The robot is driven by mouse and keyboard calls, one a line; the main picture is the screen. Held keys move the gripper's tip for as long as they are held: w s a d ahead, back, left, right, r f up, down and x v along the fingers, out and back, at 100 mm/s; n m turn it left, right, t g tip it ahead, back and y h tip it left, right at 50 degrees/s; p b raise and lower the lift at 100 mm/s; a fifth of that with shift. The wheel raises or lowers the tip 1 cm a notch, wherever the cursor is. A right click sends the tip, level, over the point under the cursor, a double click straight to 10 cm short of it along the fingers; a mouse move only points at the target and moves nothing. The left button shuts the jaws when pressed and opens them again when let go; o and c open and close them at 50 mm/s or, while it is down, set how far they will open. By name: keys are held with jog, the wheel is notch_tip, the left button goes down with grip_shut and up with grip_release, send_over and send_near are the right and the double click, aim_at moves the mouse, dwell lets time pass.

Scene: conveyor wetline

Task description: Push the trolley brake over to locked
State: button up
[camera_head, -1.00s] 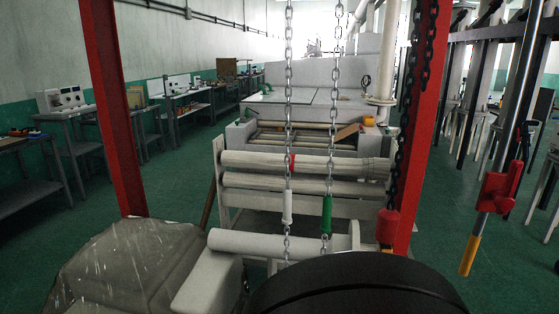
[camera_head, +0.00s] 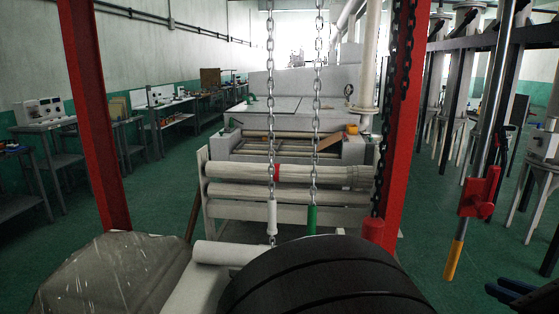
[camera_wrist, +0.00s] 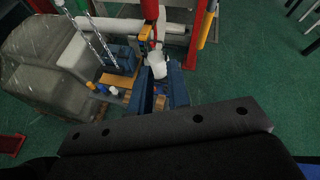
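A steel pole hangs at the right of the head view, with a red block and side handle (camera_head: 480,192) on it and a yellow lower end (camera_head: 454,260). I cannot tell for certain whether this is the trolley brake, or which way it is set. My gripper (camera_wrist: 160,92) shows in the wrist view as two blue fingers with a gap between them. Nothing is clearly held. A white cylinder (camera_wrist: 158,66) appears just beyond the fingertips; contact cannot be judged. Dark blue parts (camera_head: 518,291), likely my gripper, show at the lower right of the head view, apart from the pole.
Two chains with a white grip (camera_head: 271,217) and a green grip (camera_head: 312,220) hang mid-view. Red posts (camera_head: 97,120) stand either side. A roller machine (camera_head: 288,172) is behind. A plastic-covered bulk (camera_head: 105,275) lies lower left.

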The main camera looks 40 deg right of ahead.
jog(key=w+f+n+g+y, duration=0.1)
jog(key=f+n, duration=0.1)
jog(key=w+a+f+n+g+y, duration=0.1)
jog(key=w+f+y, duration=0.1)
jog(key=w+a+f+n+g+y, duration=0.1)
jog(key=w+f+n, duration=0.1)
jog(key=f, duration=0.1)
jog(key=shift+w+n+g+y, duration=0.2)
jog(key=shift+n+g+y, duration=0.1)
jog(key=shift+g+y, duration=0.1)
grip_shut()
jog(key=n+g+h, duration=1.1)
jog(key=n+g, duration=0.9)
jog(key=n, duration=0.5)
send_near(488, 177)
jog(key=x, duration=0.7)
jog(key=shift+w+f, duration=0.1)
jog(key=shift+f, duration=0.05)
jog(key=shift+d, duration=0.1)
